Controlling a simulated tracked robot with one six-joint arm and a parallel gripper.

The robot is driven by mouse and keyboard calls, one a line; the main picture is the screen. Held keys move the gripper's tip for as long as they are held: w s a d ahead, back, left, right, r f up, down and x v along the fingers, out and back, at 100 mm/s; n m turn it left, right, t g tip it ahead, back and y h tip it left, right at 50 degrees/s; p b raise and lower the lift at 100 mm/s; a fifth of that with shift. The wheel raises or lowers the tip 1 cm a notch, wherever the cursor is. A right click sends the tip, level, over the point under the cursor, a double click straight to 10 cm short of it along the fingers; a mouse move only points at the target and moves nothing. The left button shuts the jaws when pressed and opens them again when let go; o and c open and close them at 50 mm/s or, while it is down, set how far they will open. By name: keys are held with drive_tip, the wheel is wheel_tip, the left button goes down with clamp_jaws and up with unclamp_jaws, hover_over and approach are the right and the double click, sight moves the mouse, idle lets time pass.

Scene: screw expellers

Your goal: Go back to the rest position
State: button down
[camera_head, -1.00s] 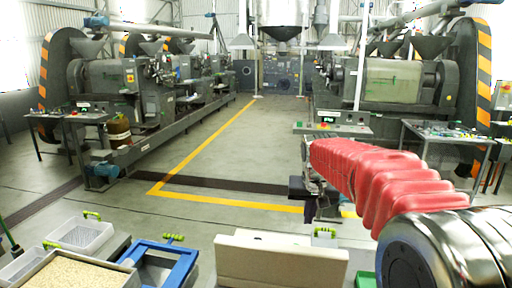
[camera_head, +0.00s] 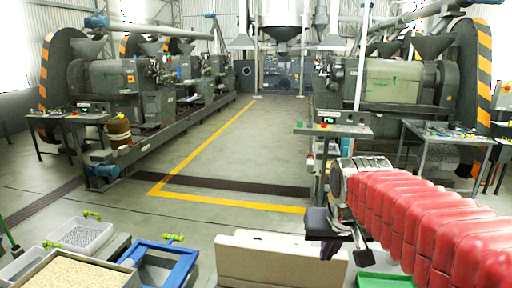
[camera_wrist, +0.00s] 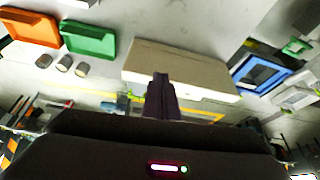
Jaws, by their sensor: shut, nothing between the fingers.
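My gripper (camera_head: 328,246) is at the end of my red-sleeved arm, right of centre in the head view. It points down and is shut and empty. In the wrist view the closed fingers of my gripper (camera_wrist: 160,95) stand in front of the same box.
The beige box (camera_head: 270,262) is at the front centre. A blue frame (camera_head: 178,262) and a tray of grain (camera_head: 75,274) are to its left. A green tray (camera_head: 385,281) is at right, with an orange tray (camera_wrist: 30,28) in the wrist view. The central aisle is clear.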

drive_tip(key=s+f, duration=0.2)
drive_tip(key=s, duration=0.6)
drive_tip(key=s+f, duration=0.3)
drive_tip(key=s, duration=0.5)
drive_tip(key=shift+f+n+t, duration=0.35)
drive_tip(key=shift+n+t, duration=0.05)
drive_tip(key=shift+s, duration=0.1)
